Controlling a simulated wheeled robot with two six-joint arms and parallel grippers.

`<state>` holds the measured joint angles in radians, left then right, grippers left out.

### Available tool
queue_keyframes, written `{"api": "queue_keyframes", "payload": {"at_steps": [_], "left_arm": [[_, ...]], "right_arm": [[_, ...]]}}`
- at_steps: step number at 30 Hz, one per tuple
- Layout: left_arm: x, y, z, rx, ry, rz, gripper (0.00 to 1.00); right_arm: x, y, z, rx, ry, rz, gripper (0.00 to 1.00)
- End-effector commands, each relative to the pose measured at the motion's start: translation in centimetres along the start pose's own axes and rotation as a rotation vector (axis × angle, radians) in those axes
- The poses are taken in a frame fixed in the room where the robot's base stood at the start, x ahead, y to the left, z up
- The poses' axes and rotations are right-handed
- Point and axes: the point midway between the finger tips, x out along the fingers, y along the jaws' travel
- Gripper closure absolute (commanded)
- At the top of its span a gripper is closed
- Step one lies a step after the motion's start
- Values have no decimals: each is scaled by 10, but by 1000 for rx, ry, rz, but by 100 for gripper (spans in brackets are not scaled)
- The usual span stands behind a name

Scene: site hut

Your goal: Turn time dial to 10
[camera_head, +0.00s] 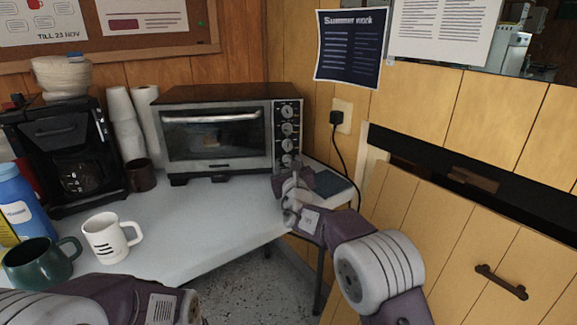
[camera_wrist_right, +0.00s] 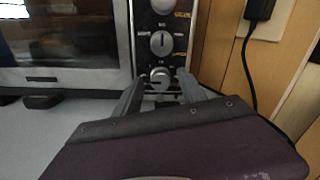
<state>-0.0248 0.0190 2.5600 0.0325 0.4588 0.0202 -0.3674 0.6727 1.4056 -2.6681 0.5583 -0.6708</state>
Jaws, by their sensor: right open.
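A toaster oven (camera_head: 213,131) stands on the grey table, with a column of several round dials on its right-hand panel. My right gripper (camera_head: 291,178) is at the bottom of that panel and hides part of the lowest dial in the head view. In the right wrist view, the lowest dial (camera_wrist_right: 160,78) shows between the two fingers of my right gripper (camera_wrist_right: 160,88). The fingers are open, one on each side of it; I cannot tell whether they touch it. Another dial (camera_wrist_right: 161,43) sits just above. The dial markings are too small to read. My left gripper is not in view.
A white mug (camera_head: 106,238), a dark green mug (camera_head: 38,264) and a blue bottle (camera_head: 22,205) stand at the left, near a black coffee maker (camera_head: 68,150). A dark flat item (camera_head: 331,187) lies right of the oven. A black cord (camera_head: 350,165) hangs from the wall socket.

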Motion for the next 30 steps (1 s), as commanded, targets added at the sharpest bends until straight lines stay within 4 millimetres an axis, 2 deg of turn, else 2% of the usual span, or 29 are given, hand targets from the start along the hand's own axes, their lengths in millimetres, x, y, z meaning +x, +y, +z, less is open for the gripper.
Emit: {"api": "queue_keyframes", "payload": {"at_steps": [3, 4, 9, 15, 20, 30], "left_arm": [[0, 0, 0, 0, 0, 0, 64], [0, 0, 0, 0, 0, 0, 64], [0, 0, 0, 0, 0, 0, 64], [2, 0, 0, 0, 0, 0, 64], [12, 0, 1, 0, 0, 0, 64], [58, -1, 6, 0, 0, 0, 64]], "right_arm": [[0, 0, 0, 0, 0, 0, 52], [0, 0, 0, 0, 0, 0, 55], [0, 0, 0, 0, 0, 0, 100], [0, 0, -1, 7, 0, 0, 100], [0, 1, -3, 48, -1, -1, 100], [0, 1, -7, 296, -3, -1, 100]]}}
